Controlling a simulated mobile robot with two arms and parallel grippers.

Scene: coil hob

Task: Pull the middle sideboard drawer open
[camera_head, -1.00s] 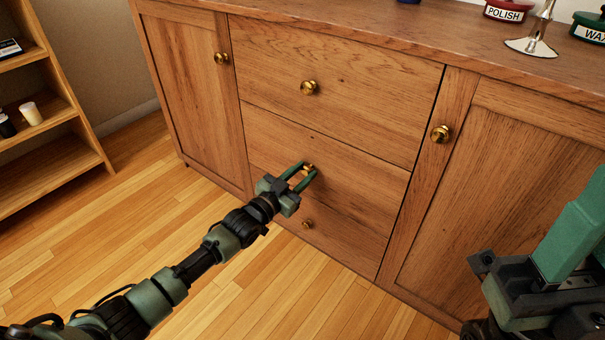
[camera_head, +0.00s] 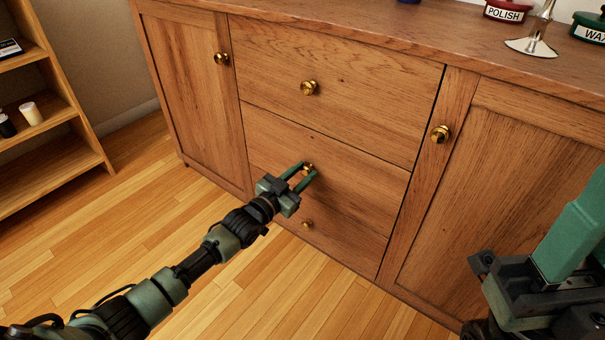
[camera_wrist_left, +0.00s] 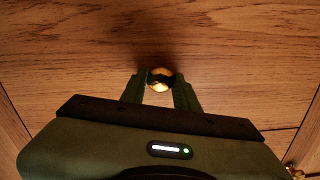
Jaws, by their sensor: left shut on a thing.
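The middle sideboard drawer (camera_head: 356,181) is a wooden front with one brass knob (camera_head: 308,168), and it looks flush with the sideboard. My left gripper (camera_head: 305,172) has its two green fingers either side of that knob and is shut on it. In the left wrist view the knob (camera_wrist_left: 160,79) sits between the fingertips, against the wood. My right gripper (camera_head: 545,280) is only partly visible at the lower right, away from the drawer; its fingertips are not clear.
The top drawer (camera_head: 380,100) and bottom drawer knob (camera_head: 307,223) lie above and below. Doors with brass knobs flank the drawers. An open shelf (camera_head: 60,150) stands left. The wooden floor in front is clear.

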